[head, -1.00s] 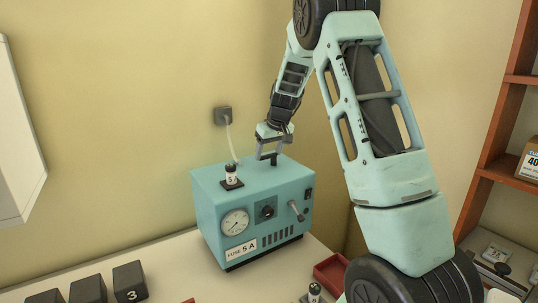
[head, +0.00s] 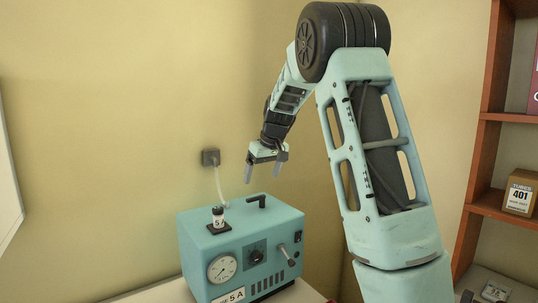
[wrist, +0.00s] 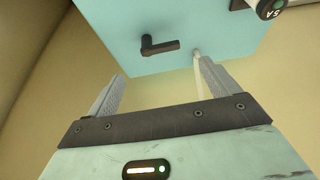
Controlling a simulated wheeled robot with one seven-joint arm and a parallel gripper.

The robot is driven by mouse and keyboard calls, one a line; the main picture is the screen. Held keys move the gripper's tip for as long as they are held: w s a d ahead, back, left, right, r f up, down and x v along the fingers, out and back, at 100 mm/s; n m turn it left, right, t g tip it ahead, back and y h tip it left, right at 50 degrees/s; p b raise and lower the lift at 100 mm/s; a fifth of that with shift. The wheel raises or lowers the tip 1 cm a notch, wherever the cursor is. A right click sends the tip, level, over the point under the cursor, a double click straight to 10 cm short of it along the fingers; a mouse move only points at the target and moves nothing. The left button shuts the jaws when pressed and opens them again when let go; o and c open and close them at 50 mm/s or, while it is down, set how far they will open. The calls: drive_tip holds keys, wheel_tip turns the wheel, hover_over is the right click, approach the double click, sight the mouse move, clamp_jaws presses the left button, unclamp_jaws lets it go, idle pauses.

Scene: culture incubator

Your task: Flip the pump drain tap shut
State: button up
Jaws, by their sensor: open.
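The teal pump box (head: 205,239) stands on the table against the wall. A black L-shaped lever (head: 256,201) sits on its top face, and the lever (wrist: 160,46) also shows in the wrist view. A grey lever (head: 281,249) is on the box's front. No label shows which one is the drain tap. My gripper (head: 263,178) hangs above the black lever, apart from it, with its fingers spread and nothing between them. In the wrist view my gripper (wrist: 162,68) points toward the box top, the black lever lying beyond and between the fingertips.
A small fuse holder marked 5A (head: 218,218) stands on the box top, left of the black lever. A red-brown shelf (head: 486,125) stands at right.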

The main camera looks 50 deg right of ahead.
drive_tip(key=b+v, duration=0.1)
drive_tip(key=v, duration=0.8)
drive_tip(key=shift+r, duration=0.25)
drive_tip(key=shift+s, duration=0.1)
drive_tip(key=s+a+f+n+g+y, duration=0.15)
drive_tip(key=a+f, duration=0.25)
drive_tip(key=a, duration=0.7)
drive_tip(key=s+a+f+n, duration=0.2)
drive_tip(key=a+f, duration=0.2)
drive_tip(key=a, duration=0.7)
drive_tip(key=s+a+f+n+g+y, duration=0.15)
drive_tip(key=a+f, duration=0.25)
drive_tip(key=a, duration=0.8)
drive_tip(key=s+a+f+n, duration=0.1)
drive_tip(key=s+a+f, duration=0.2)
drive_tip(key=s, duration=0.4)
drive_tip(key=s+a+f+n+g+h, duration=0.1)
drive_tip(key=s+a+f, duration=0.3)
drive_tip(key=s, duration=0.4)
drive_tip(key=s+a+f+n, duration=0.3)
drive_tip(key=s+a, duration=0.1)
drive_tip(key=s, duration=0.3)
drive_tip(key=shift+s+f+b, duration=0.2)
drive_tip(key=shift+f+b, duration=0.05)
drive_tip(key=shift+b, duration=0.1)
drive_tip(key=shift+a, duration=0.1)
